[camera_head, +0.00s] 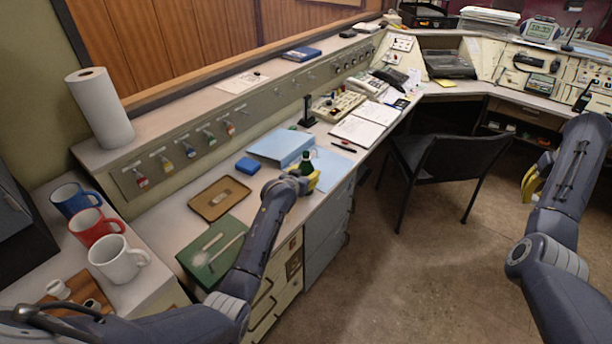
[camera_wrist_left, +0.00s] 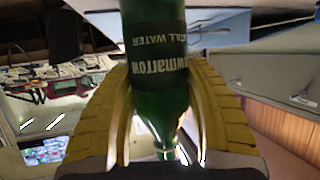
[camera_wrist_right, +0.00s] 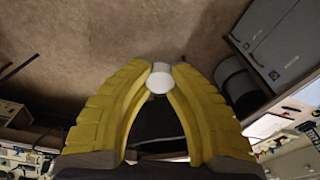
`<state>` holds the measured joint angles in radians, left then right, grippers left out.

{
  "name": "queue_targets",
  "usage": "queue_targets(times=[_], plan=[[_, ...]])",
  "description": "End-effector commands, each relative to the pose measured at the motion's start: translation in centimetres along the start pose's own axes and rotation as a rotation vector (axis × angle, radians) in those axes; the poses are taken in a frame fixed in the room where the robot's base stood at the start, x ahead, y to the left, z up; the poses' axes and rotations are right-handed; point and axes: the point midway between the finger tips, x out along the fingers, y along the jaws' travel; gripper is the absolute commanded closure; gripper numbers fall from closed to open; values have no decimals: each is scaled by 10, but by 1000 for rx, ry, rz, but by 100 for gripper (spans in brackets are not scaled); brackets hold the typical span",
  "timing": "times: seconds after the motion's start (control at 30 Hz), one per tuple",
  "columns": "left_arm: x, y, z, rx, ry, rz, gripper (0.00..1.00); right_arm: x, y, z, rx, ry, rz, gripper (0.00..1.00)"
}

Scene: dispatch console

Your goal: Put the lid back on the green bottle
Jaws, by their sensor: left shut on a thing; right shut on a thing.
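The green bottle (camera_head: 306,160) stands upright at the desk's front part, with its neck showing above my left gripper (camera_head: 306,181). My left gripper is shut around the bottle's sides. In the left wrist view the bottle (camera_wrist_left: 155,60) appears upside down, with a dark label, between the yellow fingers. I cannot tell whether the bottle touches the desk. My right gripper (camera_wrist_right: 159,75) is shut on a small white round lid (camera_wrist_right: 159,78) at its fingertips. In the head view my right gripper (camera_head: 530,180) is far to the right of the bottle, over the floor; the lid is not visible there.
A blue folder (camera_head: 281,147), a blue box (camera_head: 247,166) and a brown tray (camera_head: 219,198) lie near the bottle. Mugs (camera_head: 97,228) stand at the left. A black chair (camera_head: 450,160) stands between the desk and my right arm. Open floor lies in front.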

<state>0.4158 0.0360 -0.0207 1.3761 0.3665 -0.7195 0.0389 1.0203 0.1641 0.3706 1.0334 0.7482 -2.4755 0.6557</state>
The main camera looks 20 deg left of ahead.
Motion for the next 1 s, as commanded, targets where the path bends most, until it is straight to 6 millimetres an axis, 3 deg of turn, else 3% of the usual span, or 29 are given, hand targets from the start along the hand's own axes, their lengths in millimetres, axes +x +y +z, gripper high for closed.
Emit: queue_targets(times=[0.47,1.0], plan=[[-8,0,-21,0,3,0,82,0,0,0,0,0,0,90],[-31,0,-77,-1,4,0,82,0,0,0,0,0,0,90]])
